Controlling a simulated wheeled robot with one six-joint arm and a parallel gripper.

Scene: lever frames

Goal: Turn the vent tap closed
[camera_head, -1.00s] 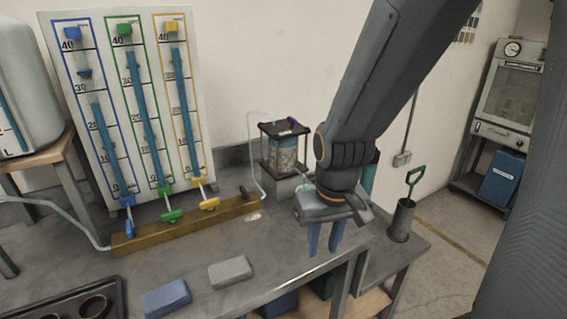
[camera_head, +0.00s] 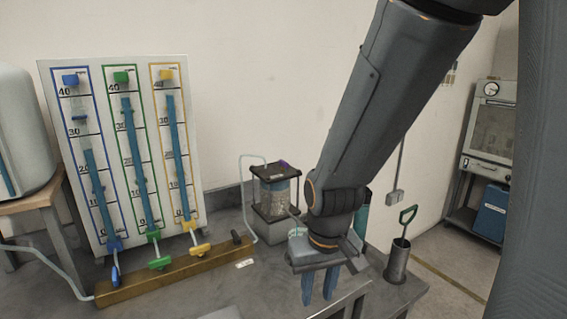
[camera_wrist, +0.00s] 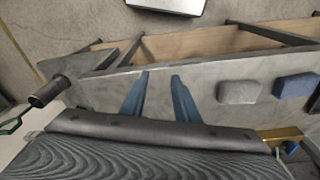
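My gripper (camera_head: 319,287) hangs over the right part of the bench, fingers down. Its two blue fingers stand apart with nothing between them; the gap also shows in the wrist view (camera_wrist: 159,90). A small purple piece (camera_head: 284,163) sits on the clear cell (camera_head: 275,192) behind and left of my gripper. No legible label tells which is the vent tap. My gripper touches none of them.
A board with three measuring tubes (camera_head: 130,150) stands behind the block. A grey cup with a green-handled tool (camera_head: 397,262) stands right of my gripper. A grey block (camera_wrist: 239,93) and a blue block (camera_wrist: 296,85) lie on the bench. Thin tubing runs to the cell.

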